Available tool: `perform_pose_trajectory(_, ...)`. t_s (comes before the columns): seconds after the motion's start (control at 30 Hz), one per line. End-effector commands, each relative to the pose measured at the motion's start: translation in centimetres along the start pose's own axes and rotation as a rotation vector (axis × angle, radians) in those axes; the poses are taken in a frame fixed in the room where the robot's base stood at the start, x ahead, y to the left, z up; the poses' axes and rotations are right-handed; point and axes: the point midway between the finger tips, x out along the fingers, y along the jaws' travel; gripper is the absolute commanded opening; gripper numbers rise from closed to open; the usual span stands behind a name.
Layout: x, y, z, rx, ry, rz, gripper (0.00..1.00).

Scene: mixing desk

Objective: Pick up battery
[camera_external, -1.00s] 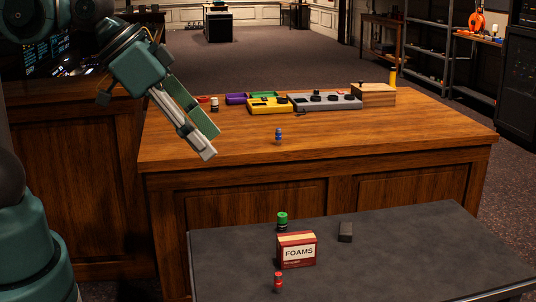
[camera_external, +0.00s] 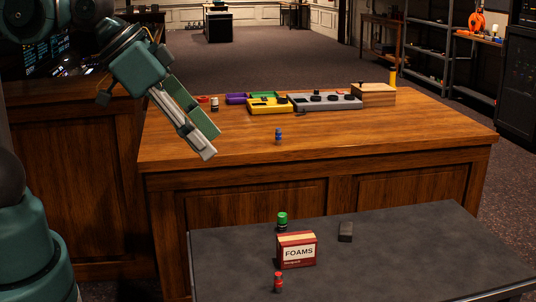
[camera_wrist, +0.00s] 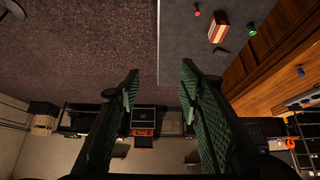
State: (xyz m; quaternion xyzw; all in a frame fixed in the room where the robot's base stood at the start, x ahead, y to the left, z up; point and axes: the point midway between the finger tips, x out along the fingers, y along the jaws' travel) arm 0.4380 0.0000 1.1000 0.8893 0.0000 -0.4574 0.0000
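No thing is plainly marked as a battery. Small upright cylinders could be it: a blue one (camera_external: 278,136) on the wooden desk, a red one (camera_external: 278,283) and a green-capped one (camera_external: 282,221) on the dark table. The wrist view shows the red one (camera_wrist: 197,11), the green one (camera_wrist: 252,29) and the blue one (camera_wrist: 300,71). My gripper (camera_external: 207,151) hangs at the left end of the desk, apart from all of them. In the wrist view its fingers (camera_wrist: 160,72) are wide apart with nothing between them.
A FOAMS box (camera_external: 297,250) and a dark block (camera_external: 345,232) share the dark table (camera_external: 420,260). The desk's front right (camera_external: 400,135) is clear.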

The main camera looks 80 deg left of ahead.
Motion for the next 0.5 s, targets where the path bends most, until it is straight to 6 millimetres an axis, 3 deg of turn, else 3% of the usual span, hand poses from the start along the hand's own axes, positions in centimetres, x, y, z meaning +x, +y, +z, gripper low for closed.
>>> perform_pose_trajectory(0.5,0.6,-0.8,-1.2,-0.037,-0.017,-0.011,0.37)
